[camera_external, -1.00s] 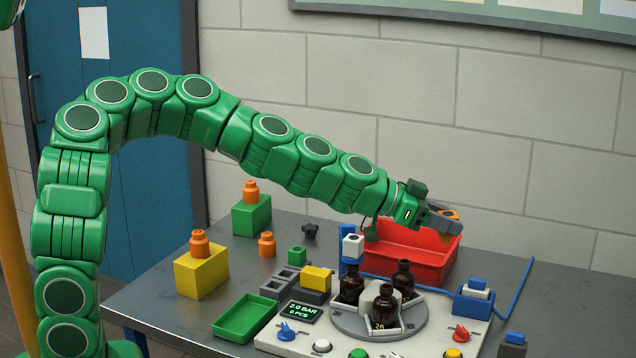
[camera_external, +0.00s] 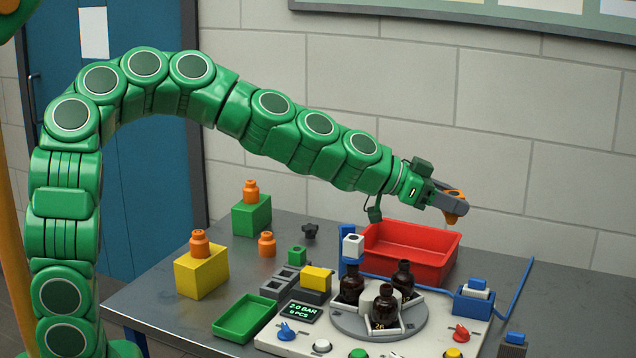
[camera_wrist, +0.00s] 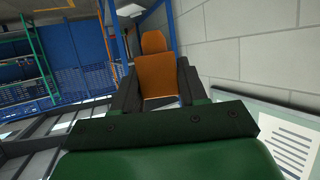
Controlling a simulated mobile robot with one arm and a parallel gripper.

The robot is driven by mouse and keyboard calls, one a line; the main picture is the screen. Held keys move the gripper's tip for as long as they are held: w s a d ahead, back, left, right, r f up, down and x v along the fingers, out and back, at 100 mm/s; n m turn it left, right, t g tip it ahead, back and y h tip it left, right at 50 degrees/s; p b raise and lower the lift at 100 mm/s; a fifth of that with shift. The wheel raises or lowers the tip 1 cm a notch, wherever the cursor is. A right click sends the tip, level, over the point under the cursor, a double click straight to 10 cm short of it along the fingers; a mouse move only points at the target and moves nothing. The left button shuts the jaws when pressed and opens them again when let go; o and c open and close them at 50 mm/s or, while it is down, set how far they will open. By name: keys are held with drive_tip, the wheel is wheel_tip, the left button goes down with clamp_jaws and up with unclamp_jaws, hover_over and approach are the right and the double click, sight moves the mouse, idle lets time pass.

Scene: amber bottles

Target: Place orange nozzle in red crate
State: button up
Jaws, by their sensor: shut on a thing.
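My gripper (camera_external: 452,205) is shut on an orange nozzle (camera_external: 453,217), held in the air above the right part of the red crate. In the wrist view the orange nozzle (camera_wrist: 155,72) sits between the two dark fingers (camera_wrist: 157,85). The red crate (camera_external: 405,268) stands on the table at the back, below my gripper, and its visible inside looks empty. Other orange nozzles stand on the table (camera_external: 266,244), on a yellow block (camera_external: 199,243) and on a green block (camera_external: 251,191).
A round grey turntable (camera_external: 350,322) with several amber bottles (camera_external: 385,305) stands in front of the crate. A blue post with a white block (camera_external: 353,245) rises by the crate's left front. A green tray (camera_external: 243,318) lies at the front left. A wall is behind the table.

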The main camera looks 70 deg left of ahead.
drive_tip(key=shift+r, duration=0.35)
drive_tip(key=s+a+f+m+g+h, duration=0.1)
drive_tip(key=s+a+h, duration=0.1)
drive_tip(key=a, duration=0.9)
drive_tip(key=s+a+m+h, duration=0.1)
drive_tip(key=s+a+m, duration=0.1)
drive_tip(key=a, duration=1)
drive_tip(key=s+a+m+g+h, duration=0.2)
drive_tip(key=s+a+m+h, duration=0.1)
drive_tip(key=s+a, duration=1.35)
wheel_tip(320, 180, down, 12)
drive_tip(key=shift+w+f, duration=0.1)
drive_tip(key=shift+f, duration=0.05)
wheel_tip(320, 180, down, 17)
drive_tip(key=shift+f, duration=0.2)
